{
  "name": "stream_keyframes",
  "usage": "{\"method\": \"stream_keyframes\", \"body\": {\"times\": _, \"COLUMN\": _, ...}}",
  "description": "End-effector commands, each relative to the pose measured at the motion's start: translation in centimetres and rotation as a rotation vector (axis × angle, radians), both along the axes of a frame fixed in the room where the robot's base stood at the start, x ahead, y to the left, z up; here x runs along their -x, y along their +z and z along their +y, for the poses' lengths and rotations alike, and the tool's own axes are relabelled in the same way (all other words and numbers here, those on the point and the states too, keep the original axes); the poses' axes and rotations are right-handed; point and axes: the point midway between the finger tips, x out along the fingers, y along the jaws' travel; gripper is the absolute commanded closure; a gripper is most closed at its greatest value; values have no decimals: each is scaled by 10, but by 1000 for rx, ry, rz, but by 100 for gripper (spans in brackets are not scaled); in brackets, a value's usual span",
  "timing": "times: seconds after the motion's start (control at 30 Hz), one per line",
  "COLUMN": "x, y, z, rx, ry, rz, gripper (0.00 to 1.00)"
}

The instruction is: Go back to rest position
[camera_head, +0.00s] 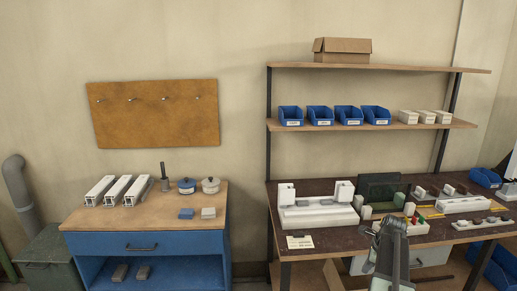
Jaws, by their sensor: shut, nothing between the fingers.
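My gripper (392,224) shows at the lower right of the head view, at the upper end of my grey and dark arm. It is shut, with nothing held. It appears in front of the front edge of the dark-topped workbench (340,246) and hides part of it. From this one view I cannot tell how far it is from the bench.
A white clamp fixture (318,215) stands on the bench, left of my gripper. Small coloured parts and white blocks lie around it. Shelves with blue bins (348,115) rise behind. A blue cabinet (140,243) with white profiles (118,191) stands at the left.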

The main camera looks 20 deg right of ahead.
Motion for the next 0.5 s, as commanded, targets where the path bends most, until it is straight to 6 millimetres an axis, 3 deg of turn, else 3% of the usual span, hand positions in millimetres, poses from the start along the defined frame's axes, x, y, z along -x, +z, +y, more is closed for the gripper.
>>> {"method": "stream_keyframes", "body": {"times": 0.03, "x": -17, "y": -1, "z": 46, "rx": 25, "ry": 159, "rz": 12, "gripper": 100}}
{"method": "stream_keyframes", "body": {"times": 0.13, "x": -43, "y": -3, "z": 131, "rx": 85, "ry": 523, "rz": 39, "gripper": 100}}
{"method": "stream_keyframes", "body": {"times": 0.23, "x": -58, "y": -5, "z": 218, "rx": 144, "ry": 905, "rz": 61, "gripper": 100}}
{"method": "stream_keyframes", "body": {"times": 0.4, "x": -52, "y": -7, "z": 364, "rx": 237, "ry": 1592, "rz": 83, "gripper": 100}}
{"method": "stream_keyframes", "body": {"times": 0.5, "x": -36, "y": -7, "z": 432, "rx": 278, "ry": 1952, "rz": 89, "gripper": 100}}
